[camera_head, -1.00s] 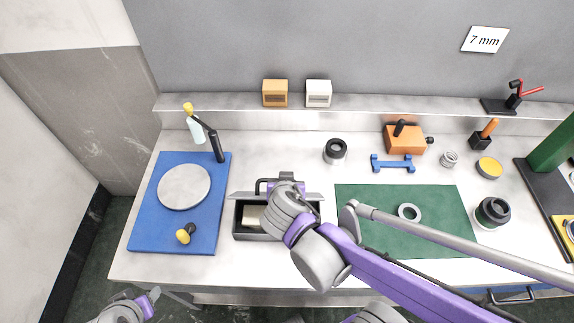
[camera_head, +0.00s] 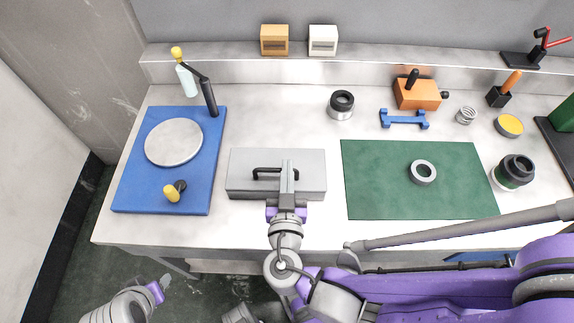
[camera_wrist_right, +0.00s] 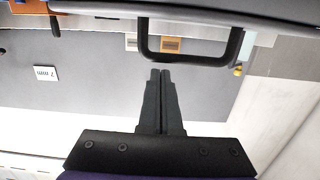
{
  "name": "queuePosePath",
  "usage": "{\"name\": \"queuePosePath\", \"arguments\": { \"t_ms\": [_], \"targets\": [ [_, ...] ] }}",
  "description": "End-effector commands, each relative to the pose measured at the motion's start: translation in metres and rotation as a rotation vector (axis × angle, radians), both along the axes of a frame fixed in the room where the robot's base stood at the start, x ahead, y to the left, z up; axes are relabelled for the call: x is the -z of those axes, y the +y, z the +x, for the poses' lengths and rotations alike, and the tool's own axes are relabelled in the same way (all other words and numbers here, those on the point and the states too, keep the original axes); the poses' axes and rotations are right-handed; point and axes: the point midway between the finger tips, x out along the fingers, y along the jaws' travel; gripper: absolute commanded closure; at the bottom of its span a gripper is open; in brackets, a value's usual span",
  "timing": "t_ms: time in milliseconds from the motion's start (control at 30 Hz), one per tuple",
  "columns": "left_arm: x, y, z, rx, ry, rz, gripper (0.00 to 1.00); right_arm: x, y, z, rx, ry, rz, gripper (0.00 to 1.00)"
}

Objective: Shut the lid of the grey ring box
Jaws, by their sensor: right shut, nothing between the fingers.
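The grey ring box (camera_head: 240,190) stands on the bench between the blue board and the green mat. Its lid (camera_head: 308,168) lies flat over the top, with no inside showing; a black bar handle (camera_head: 262,173) is on it. My right gripper (camera_head: 289,165) is shut and empty, over the front middle of the lid beside the handle. In the right wrist view its closed fingers (camera_wrist_right: 160,75) point toward the handle (camera_wrist_right: 188,58); contact with the lid cannot be told. My left gripper (camera_head: 163,284) is low at the left, off the bench; its opening is unclear.
The blue board (camera_head: 135,185) with a grey disc (camera_head: 174,142) is left of the box. The green mat (camera_head: 380,195) with a ring (camera_head: 423,172) is to the right. A black-topped cup (camera_head: 341,104) stands behind. Bare bench surrounds the box.

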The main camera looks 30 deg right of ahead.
Motion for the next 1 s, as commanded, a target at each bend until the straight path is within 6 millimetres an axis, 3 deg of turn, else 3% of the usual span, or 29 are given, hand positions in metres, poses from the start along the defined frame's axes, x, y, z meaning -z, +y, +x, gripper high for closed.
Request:
{"name": "queuePosePath", "arguments": {
  "t_ms": [333,1000],
  "targets": [
    [0.014,0.0,-0.001,0.0,0.004,0.0,0.5,0.013,0.002,-0.003,0.001,0.001,0.0,1.0],
    [0.008,0.0,-0.001,0.0,0.003,0.0,0.5,0.009,0.002,-0.001,0.0,0.004,0.005,1.0]
  ]
}}
